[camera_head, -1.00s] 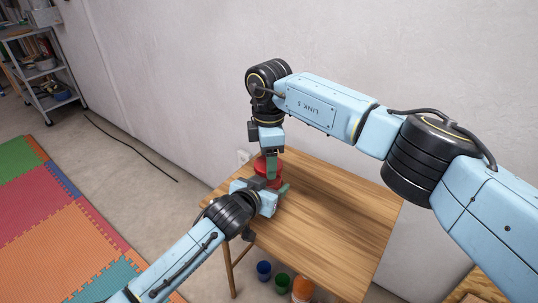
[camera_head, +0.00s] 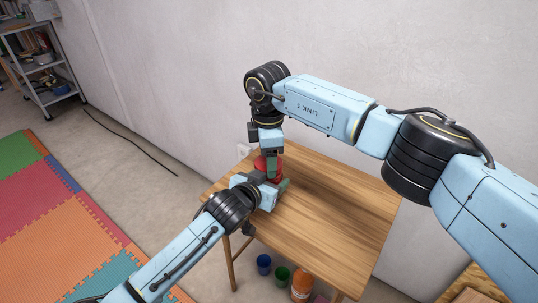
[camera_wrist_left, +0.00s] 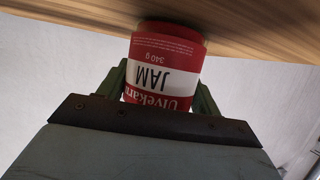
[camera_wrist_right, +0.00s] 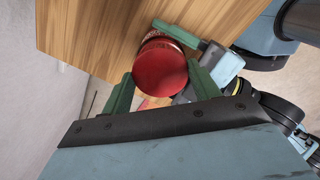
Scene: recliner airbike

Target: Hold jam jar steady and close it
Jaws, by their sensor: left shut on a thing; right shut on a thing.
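The jam jar (camera_wrist_left: 165,62) stands near the far left corner of the table. It shows upside down in the left wrist view, with a red and white label. My left gripper (camera_wrist_left: 160,80) is shut around its body from the side. My right gripper (camera_head: 271,165) points down from above, its fingers shut on the jar's red lid (camera_wrist_right: 160,68). The lid sits over the jar, and one left gripper finger (camera_wrist_right: 176,34) shows beside it. Whether the lid is fully seated cannot be told. The grippers hide much of the jar in the head view.
The wooden table (camera_head: 330,215) is otherwise clear on top. A wall (camera_head: 420,80) runs close behind it. Blue, green and orange containers (camera_head: 282,275) stand below the table. A foam mat (camera_head: 50,220) and a metal shelf (camera_head: 45,70) are at the left.

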